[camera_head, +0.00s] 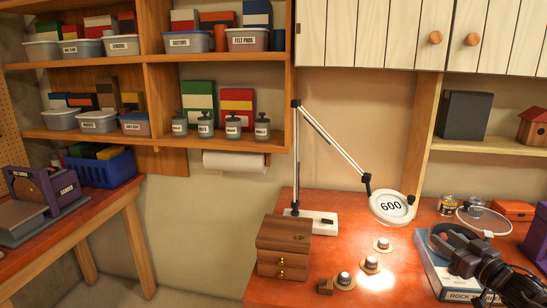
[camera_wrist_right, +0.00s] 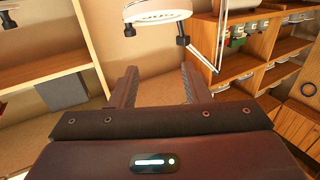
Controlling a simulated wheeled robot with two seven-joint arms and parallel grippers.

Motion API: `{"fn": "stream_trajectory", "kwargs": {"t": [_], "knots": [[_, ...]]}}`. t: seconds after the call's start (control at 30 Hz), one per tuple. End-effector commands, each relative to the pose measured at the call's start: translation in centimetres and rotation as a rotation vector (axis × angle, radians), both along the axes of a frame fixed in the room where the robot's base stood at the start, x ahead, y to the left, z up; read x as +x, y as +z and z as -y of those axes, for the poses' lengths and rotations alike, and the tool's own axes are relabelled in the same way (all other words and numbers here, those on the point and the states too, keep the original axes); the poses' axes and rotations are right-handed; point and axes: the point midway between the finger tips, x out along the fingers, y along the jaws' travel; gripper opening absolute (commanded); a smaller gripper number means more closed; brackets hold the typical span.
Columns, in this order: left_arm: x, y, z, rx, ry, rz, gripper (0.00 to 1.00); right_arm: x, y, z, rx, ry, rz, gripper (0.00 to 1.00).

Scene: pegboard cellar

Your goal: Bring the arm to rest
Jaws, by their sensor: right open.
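My right gripper (camera_head: 441,239) reaches in from the lower right in the head view, above the right side of the red-topped workbench (camera_head: 225,295). Its two fingers also show in the right wrist view (camera_wrist_right: 160,82). They are apart, with only the tan wall visible between them, so the gripper is open and empty. A white jointed desk lamp (camera_head: 391,207) marked 600 is left of it, apart from it, and shines on the bench. The lamp head shows at the top of the wrist view (camera_wrist_right: 157,15). My left gripper is not in view.
A blue-and-white book (camera_head: 455,290) lies under my right arm. Cans (camera_head: 448,206), an orange box (camera_head: 512,209) and a purple box (camera_head: 541,232) stand behind and right. Small round pieces (camera_head: 371,264) and a wooden drawer box (camera_head: 284,247) stand left. Shelves hang above.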

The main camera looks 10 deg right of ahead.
Motion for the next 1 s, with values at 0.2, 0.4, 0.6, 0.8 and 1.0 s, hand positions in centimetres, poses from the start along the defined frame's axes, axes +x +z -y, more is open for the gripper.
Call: {"fn": "stream_trajectory", "kwargs": {"t": [0.2,0.4,0.6,0.8,1.0], "knots": [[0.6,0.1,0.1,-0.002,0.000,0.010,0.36,-0.2,-3.3,-2.4,-0.027,-0.033,-0.063,0.43],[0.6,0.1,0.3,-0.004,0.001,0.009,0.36,-1.0,-6.9,-5.3,-0.066,-0.075,-0.146,0.43],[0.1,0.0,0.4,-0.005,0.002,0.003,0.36,-3.2,-11.9,-10.1,-0.124,-0.129,-0.286,0.43],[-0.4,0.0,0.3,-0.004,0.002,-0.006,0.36,-9.0,-17.3,-17.6,-0.194,-0.179,-0.529,0.43],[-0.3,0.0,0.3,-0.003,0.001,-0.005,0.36,-16.5,-19.4,-23.9,-0.243,-0.178,-0.805,0.43]]}}
